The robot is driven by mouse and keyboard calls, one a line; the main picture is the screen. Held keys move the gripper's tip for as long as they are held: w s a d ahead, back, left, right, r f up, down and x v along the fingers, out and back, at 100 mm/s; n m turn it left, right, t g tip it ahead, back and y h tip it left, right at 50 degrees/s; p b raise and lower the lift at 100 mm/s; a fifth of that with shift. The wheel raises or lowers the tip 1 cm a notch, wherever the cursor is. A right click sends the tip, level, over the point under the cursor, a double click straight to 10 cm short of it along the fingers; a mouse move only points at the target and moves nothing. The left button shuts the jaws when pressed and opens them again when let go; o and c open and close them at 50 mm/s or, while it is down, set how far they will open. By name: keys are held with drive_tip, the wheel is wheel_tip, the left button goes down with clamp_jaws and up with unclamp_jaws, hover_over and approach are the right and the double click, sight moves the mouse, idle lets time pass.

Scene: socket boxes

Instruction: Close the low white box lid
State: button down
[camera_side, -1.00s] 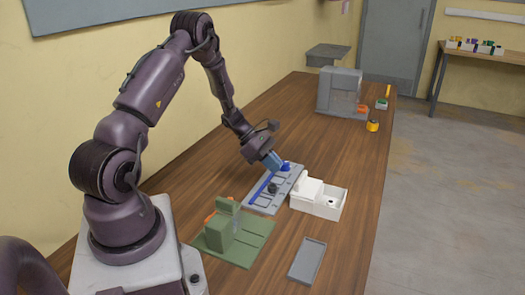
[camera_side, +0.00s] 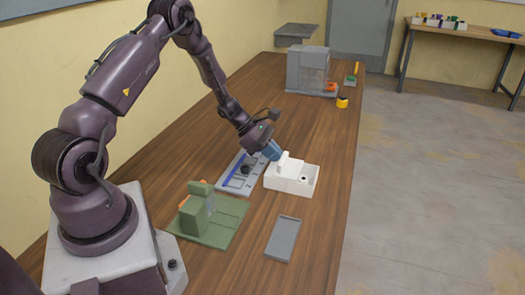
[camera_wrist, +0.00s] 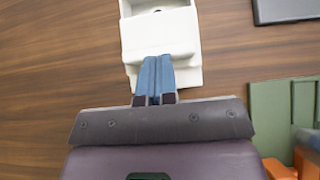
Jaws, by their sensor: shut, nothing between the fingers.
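The low white box (camera_side: 302,187) sits on the wooden table, right of a grey tray. A white raised piece, seemingly its lid (camera_side: 283,164), stands up at the box's back-left side; its exact angle is hard to tell. Part of the box stays open, with a small dark spot inside. My gripper (camera_side: 275,156) has blue fingers, shut and empty, right at the raised white piece; whether they touch is unclear. In the wrist view the fingers (camera_wrist: 157,60) overlap the near part of the white box (camera_wrist: 190,48).
The grey tray (camera_side: 236,185) with a blue strip and dark knob lies left of the box. A green fixture (camera_side: 230,217) and a flat grey tray (camera_side: 283,240) are in front. A grey machine (camera_side: 305,68) stands far back.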

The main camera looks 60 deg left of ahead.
sight(291, 168)
drive_tip(key=w+d, duration=0.3)
drive_tip(key=shift+w+d, duration=0.25)
drive_tip(key=shift+d, duration=0.05)
drive_tip(key=s+a, duration=0.3)
drive_tip(key=a, duration=0.1)
drive_tip(key=shift+s+r, duration=0.3)
drive_tip(key=v, duration=0.9)
drive_tip(key=s+d+r+m+y, duration=0.3)
drive_tip(key=s+d+r+m, duration=0.6)
drive_tip(key=m, duration=0.4)
drive_tip(key=s+d+r+m+g+y, duration=0.1)
drive_tip(key=s+d+r+m+y, duration=0.2)
drive_tip(key=s+d+r+m, duration=0.5)
drive_tip(key=d+r+m, duration=0.4)
drive_tip(key=d+m, duration=0.1)
drive_tip(key=m, duration=0.1)
drive_tip(key=shift+s+r+y, duration=0.25)
drive_tip(key=shift+s+y, duration=0.05)
drive_tip(key=shift+s, duration=0.1)
